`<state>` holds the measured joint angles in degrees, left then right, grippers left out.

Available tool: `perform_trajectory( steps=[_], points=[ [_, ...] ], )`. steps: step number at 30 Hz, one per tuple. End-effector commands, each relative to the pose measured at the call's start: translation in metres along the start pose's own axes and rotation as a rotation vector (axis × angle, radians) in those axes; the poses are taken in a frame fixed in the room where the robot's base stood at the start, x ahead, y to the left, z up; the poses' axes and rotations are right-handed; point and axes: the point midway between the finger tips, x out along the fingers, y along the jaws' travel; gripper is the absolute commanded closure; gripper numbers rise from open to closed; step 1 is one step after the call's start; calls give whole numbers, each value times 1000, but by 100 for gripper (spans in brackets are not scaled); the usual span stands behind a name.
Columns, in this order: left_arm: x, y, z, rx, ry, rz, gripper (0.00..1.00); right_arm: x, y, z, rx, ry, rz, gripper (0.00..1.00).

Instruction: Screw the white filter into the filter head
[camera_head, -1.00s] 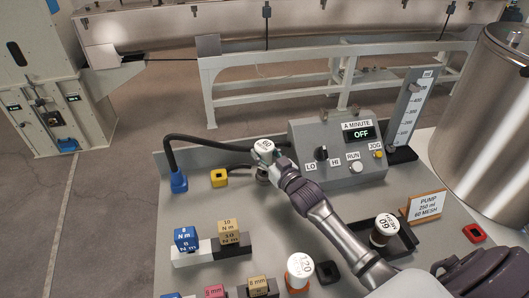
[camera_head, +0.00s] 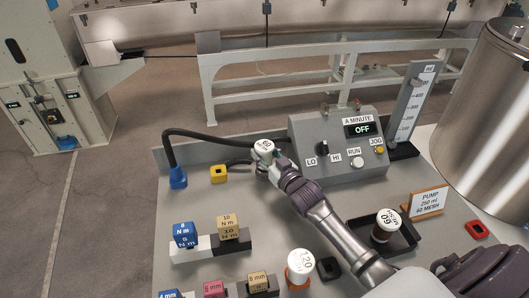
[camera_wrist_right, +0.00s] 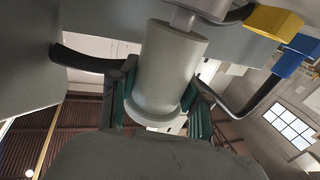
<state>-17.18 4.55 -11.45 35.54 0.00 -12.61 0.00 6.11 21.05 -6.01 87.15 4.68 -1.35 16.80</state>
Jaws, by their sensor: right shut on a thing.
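The white filter (camera_head: 263,146), with a marked white top, stands upright at the tip of my right gripper (camera_head: 272,160), near the back of the bench. In the wrist view, the filter (camera_wrist_right: 168,70) is a pale cylinder between the green-lined fingers of the right gripper (camera_wrist_right: 160,112), which is shut on it. A narrower pale stem (camera_wrist_right: 184,18) leaves its upper end in that view. The filter head is mostly hidden behind the gripper and filter; I cannot tell how far the threads are engaged. My left gripper is out of view.
A control box (camera_head: 335,145) reading OFF stands just right. A black hose (camera_head: 205,137) runs from a blue fitting (camera_head: 178,177) towards the filter; a yellow block (camera_head: 219,174) is beside it. Filters marked 60 (camera_head: 386,226) and 120 (camera_head: 300,268) and torque blocks (camera_head: 186,236) stand in front.

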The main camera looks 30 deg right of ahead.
Motion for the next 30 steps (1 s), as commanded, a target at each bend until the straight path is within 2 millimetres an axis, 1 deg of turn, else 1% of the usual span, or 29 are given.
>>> perform_trajectory(
  steps=[8,9,13,21,24,26,29,30],
  points=[
    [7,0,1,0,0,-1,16,0,0,9,0,1,0,91],
    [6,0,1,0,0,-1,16,0,0,7,0,1,0,46],
    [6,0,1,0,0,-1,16,0,0,7,0,1,0,25],
    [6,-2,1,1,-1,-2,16,0,0,8,0,-1,0,24],
    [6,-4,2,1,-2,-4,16,-3,0,8,0,-1,0,24],
    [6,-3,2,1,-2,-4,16,-8,0,9,0,-2,0,24],
    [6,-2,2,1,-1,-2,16,-24,0,10,0,-3,-1,24],
    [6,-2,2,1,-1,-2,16,-32,0,10,-1,-4,0,24]
  ],
)
